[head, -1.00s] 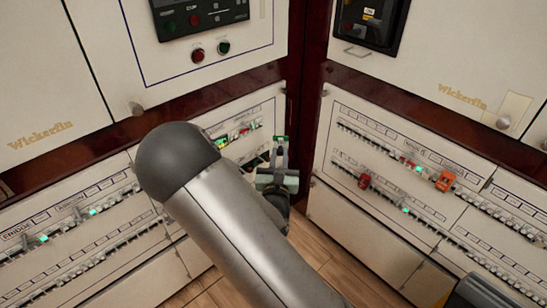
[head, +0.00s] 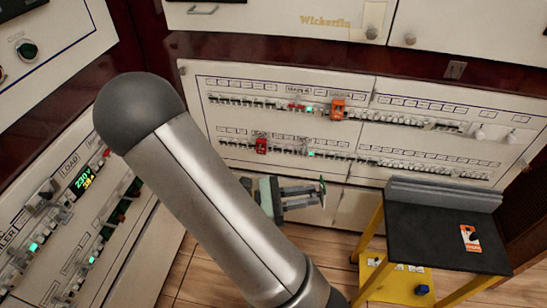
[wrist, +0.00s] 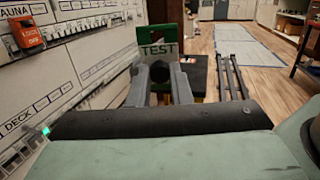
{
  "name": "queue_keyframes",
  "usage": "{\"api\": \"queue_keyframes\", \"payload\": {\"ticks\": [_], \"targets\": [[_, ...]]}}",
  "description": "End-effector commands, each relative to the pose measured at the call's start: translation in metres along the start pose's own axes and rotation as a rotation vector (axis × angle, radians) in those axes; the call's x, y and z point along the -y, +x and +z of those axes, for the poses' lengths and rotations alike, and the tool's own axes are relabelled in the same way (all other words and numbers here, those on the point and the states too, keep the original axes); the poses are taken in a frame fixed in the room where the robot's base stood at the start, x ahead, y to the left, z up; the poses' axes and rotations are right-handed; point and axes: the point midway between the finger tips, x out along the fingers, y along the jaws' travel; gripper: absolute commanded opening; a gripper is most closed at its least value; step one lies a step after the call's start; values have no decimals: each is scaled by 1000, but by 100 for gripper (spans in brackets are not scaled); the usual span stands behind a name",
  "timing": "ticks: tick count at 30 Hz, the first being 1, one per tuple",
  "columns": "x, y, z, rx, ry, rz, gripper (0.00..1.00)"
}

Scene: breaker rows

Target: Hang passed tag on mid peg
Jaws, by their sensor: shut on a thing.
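My gripper (head: 305,192) is shut on a green tag (head: 322,187), seen almost edge-on in the head view, in front of the right-hand breaker panel (head: 215,95) and low beside it.
An orange lockout (head: 338,108) and a red one (head: 262,145) sit on the breaker rows. A yellow stand with a black top (head: 420,235) is at the right, bearing an orange and white tag (head: 470,238). Wood floor (head: 335,240) lies between the stand and my arm.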

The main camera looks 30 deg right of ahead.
Motion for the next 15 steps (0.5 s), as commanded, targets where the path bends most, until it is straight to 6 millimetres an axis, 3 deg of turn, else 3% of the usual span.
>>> {"api": "queue_keyframes", "payload": {"ticks": [1, 4, 8, 12, 15], "targets": [[20, 0, -16, 0, -13, -117, 0], [63, -10, -37, -6, -32, -361, 0], [112, -38, -61, -13, -55, -678, 0], [152, -85, -82, -21, -77, -1019, 0], [170, -126, -94, -24, -91, -1260, 0]]}}
